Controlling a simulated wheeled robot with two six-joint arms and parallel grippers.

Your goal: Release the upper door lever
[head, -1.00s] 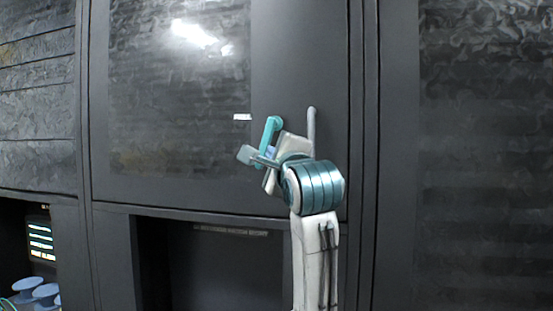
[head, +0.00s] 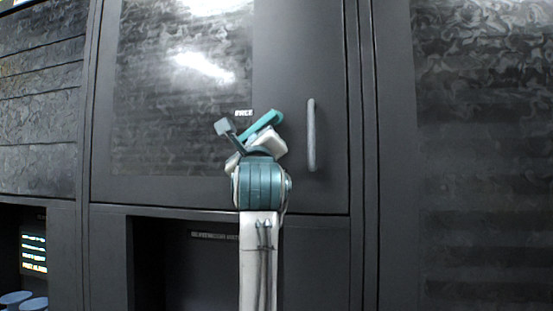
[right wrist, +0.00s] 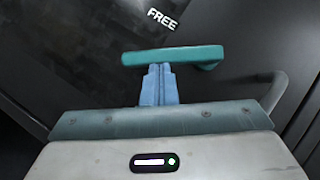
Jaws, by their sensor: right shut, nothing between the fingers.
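The teal door lever (head: 262,124) is on the dark upper door (head: 320,60), with its pivot at the right and its arm sloping down to the left. It also shows in the right wrist view (right wrist: 172,56). My right gripper (right wrist: 158,70) is shut and empty. Its blue fingertips are at the lever's lower side and seem to touch it. In the head view my right wrist hides the fingertips. A white label reading FREE (right wrist: 161,18) is just beyond the lever; it also shows in the head view (head: 243,113). My left gripper is not in view.
A grey vertical handle (head: 311,135) stands on the door to the right of my right gripper. Below the door is a dark recess (head: 185,270). At the lower left is a lit screen (head: 33,250) with blue round objects (head: 15,299) under it.

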